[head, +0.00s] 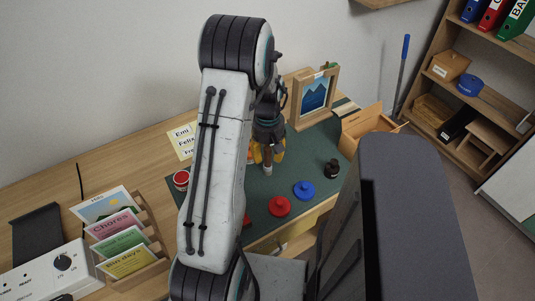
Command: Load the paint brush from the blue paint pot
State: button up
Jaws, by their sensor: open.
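My gripper (266,155) hangs over the green mat (318,145), partly hidden behind my arm. Its yellow fingers are apart. A small pale, brown-topped upright thing (268,169) shows just below and between the fingers; I cannot tell whether it is the paint brush. A round blue pot (304,190) with a small knob on top stands on the mat, right of and nearer than my gripper. A red one (280,206) like it stands to its left. No brush is clearly visible elsewhere.
A dark pot (332,169) stands near the mat's right side. A red-and-white jar (181,179) is at its left edge. A framed picture (313,98) and a wooden box (366,127) stand at the back right. A card rack (130,240) is at left.

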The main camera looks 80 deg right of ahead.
notch_tip(320, 180, up, 10)
jog(key=p, duration=0.5)
jog(key=shift+r, duration=0.15)
jog(key=shift+w+r, duration=0.15)
jog(key=shift+w, duration=0.05)
jog(key=w+a+r+n+h, duration=0.1)
jog(key=w+a+r, duration=0.35)
jog(key=w, duration=0.25)
jog(key=w+a+r+n+t, duration=0.1)
jog(key=w+a+r+n, duration=0.15)
jog(key=w+a, duration=0.4)
jog(key=w+a+r+n+h, duration=0.1)
jog(key=w+a+r, duration=0.3)
jog(key=w, duration=0.4)
jog(key=w+a+r+n+t, duration=0.1)
jog(key=w+a+r+n, duration=0.2)
jog(key=a, duration=0.8)
jog(key=s+a+n+t+y, duration=0.1)
jog(key=s+a, duration=0.1)
jog(key=a, duration=0.5)
jog(key=s+a+r+n+t, duration=0.1)
jog(key=s+a, duration=0.1)
jog(key=a, duration=0.5)
jog(key=shift+r+y, duration=0.25)
jog(key=shift+y, duration=0.15)
